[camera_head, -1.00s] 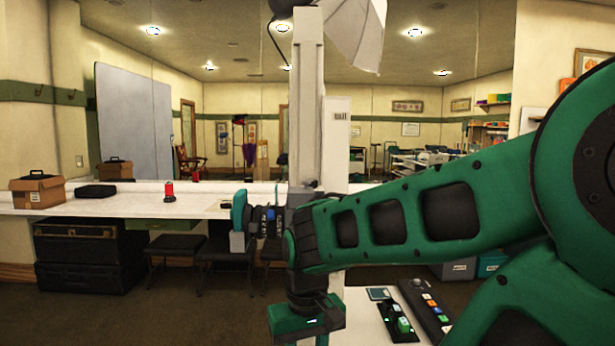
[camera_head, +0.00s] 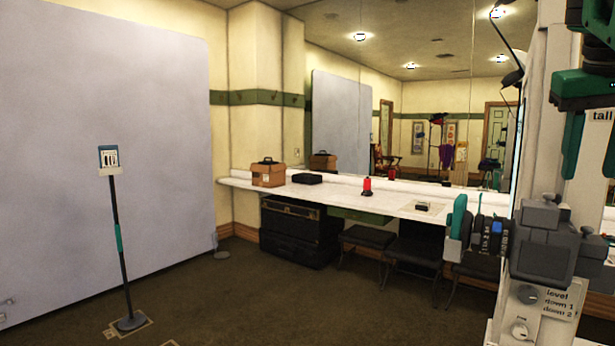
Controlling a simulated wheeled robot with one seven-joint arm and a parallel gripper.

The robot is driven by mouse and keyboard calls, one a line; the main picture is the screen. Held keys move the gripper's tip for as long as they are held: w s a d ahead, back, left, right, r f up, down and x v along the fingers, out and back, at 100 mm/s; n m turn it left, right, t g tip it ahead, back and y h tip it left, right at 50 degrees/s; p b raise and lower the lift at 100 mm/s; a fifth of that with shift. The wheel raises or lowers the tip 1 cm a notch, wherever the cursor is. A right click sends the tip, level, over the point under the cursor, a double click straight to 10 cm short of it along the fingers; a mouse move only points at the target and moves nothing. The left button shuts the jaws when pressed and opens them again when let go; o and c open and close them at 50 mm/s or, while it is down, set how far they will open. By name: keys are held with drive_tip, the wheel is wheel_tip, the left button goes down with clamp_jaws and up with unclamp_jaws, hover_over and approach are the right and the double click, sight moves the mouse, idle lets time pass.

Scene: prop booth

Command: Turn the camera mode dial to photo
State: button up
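A dark grey camera-like body (camera_head: 540,240) stands at the right on a white post, with a ringed dark blue and black lens barrel (camera_head: 488,236) and a teal disc (camera_head: 457,222) pointing left. A small grey knob (camera_head: 549,198) sits on top of the body; I cannot tell whether it is the mode dial, and no photo mark is readable. My green gripper (camera_head: 590,180) hangs at the upper right edge, above the body and apart from it. Its two fingers point down with a gap between them, and nothing shows in the gap.
A counter (camera_head: 335,195) holds a box (camera_head: 268,174) and a red lamp (camera_head: 367,186). A sign stand (camera_head: 117,235) is at left. The middle floor is clear.

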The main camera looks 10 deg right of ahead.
drive_tip(key=w+r+y, duration=0.1)
drive_tip(key=w+r, duration=0.3)
drive_tip(key=shift+m, duration=0.4)
drive_tip(key=shift+x, duration=5.15)
drive_tip(key=shift+s+a, duration=0.1)
